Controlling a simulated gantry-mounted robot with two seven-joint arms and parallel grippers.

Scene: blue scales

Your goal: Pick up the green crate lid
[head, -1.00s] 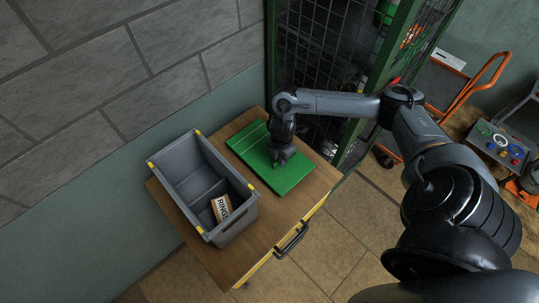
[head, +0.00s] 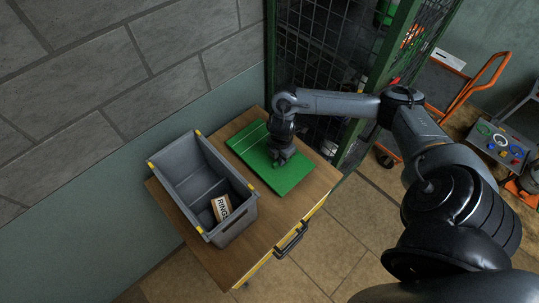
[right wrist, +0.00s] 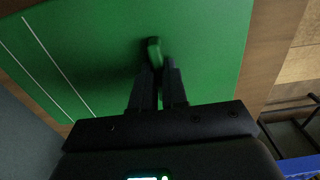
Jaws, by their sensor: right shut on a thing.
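The green crate lid (head: 291,177) lies flat on the wooden top of a small cart, to the right of the grey crate. It also fills much of the right wrist view (right wrist: 100,40), with white lines on its left part. A small raised green handle (right wrist: 154,50) stands up from the lid. My right gripper (head: 279,161) is above the lid in the head view. In the right wrist view its fingers (right wrist: 158,75) are shut on the handle. My left gripper is not in view.
A grey crate (head: 188,157) with yellow corners holds a box lettered "RING" (head: 221,208). The wooden cart top (head: 262,232) is bare in front. A dark mesh cage with a green frame (head: 375,75) stands close behind the cart.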

